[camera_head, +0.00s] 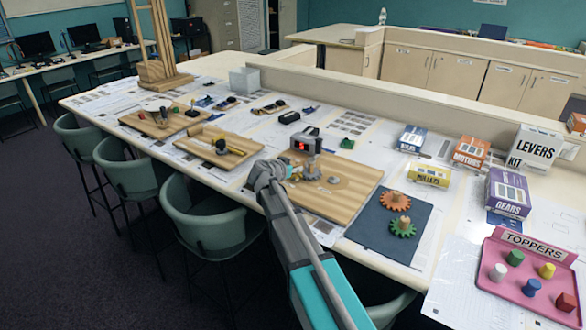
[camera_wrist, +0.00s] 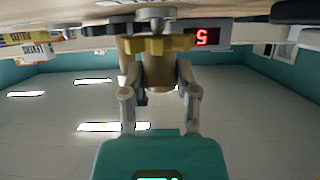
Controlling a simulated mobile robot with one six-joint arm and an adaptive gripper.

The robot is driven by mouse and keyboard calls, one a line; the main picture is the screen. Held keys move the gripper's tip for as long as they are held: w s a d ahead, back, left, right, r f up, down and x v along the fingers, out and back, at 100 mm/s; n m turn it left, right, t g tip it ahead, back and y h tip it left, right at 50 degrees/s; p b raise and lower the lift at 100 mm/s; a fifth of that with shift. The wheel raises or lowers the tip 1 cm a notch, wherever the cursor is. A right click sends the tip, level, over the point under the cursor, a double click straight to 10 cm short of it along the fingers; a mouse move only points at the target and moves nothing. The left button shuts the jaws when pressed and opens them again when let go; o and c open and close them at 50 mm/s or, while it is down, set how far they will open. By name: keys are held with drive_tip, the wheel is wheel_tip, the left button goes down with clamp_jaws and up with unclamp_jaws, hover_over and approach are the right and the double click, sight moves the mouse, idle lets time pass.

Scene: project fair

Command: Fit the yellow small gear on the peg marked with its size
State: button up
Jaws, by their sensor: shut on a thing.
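My gripper (camera_wrist: 158,88) is shut on the tan wooden knob of the yellow small gear (camera_wrist: 158,46) in the wrist view. The gear lies close to a grey round part (camera_wrist: 156,14); I cannot tell whether they touch. In the head view my gripper (camera_head: 284,172) is over the left part of a light wooden board (camera_head: 345,208), and my arm hides much of the gear. A grey round piece (camera_head: 333,180) on the board stands to its right. Size marks on the pegs are too small to read.
A box with a lit red display (camera_head: 306,142) stands at the board's back edge. A dark mat (camera_head: 378,237) at right holds an orange gear (camera_head: 394,200) and a green gear (camera_head: 403,227). A pink toppers tray (camera_head: 494,287) and kit boxes lie further right.

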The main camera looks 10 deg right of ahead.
drive_tip(key=shift+f+b, duration=0.55)
drive_tip(key=shift+f, duration=0.05)
idle(0.4)
drive_tip(key=o, duration=0.6)
drive_tip(key=shift+p+v, duration=2.1)
drive_tip(key=shift+v, duration=3.4)
drive_tip(key=shift+r, duration=0.1)
drive_tip(key=shift+s, duration=0.1)
